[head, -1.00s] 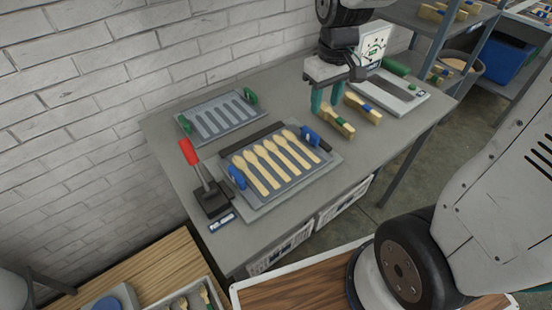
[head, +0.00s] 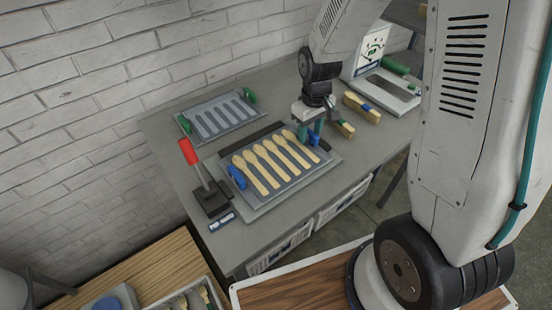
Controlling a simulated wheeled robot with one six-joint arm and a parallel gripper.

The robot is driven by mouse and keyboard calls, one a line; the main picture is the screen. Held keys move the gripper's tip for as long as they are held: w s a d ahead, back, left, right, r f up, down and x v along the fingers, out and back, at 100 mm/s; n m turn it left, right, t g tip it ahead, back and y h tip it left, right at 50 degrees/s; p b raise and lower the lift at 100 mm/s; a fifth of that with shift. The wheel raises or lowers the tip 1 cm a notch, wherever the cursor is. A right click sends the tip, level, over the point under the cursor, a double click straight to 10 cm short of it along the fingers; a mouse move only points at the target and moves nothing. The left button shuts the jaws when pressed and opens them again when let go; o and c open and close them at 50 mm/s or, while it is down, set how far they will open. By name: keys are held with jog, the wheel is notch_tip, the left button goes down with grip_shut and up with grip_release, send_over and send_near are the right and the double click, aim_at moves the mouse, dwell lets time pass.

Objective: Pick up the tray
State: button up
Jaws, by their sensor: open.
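A grey tray (head: 297,178) holding several wooden spoons (head: 268,162) lies on the table, with a blue handle (head: 237,177) at its left end. Its other blue handle (head: 314,139) is at the right end, partly hidden by my gripper. My gripper (head: 311,133) is open, teal fingers pointing down at that right handle. I cannot tell whether the fingers touch it or straddle it. A second grey tray (head: 196,137) with slots and green handles (head: 249,97) lies empty behind, near the wall.
A red-handled press tool (head: 195,165) stands left of the spoon tray. Wooden blocks with coloured bands (head: 361,107) lie right of my gripper. The brick wall borders the table (head: 160,131) behind.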

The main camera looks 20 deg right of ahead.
jog(key=shift+f, duration=0.25)
grip_shut()
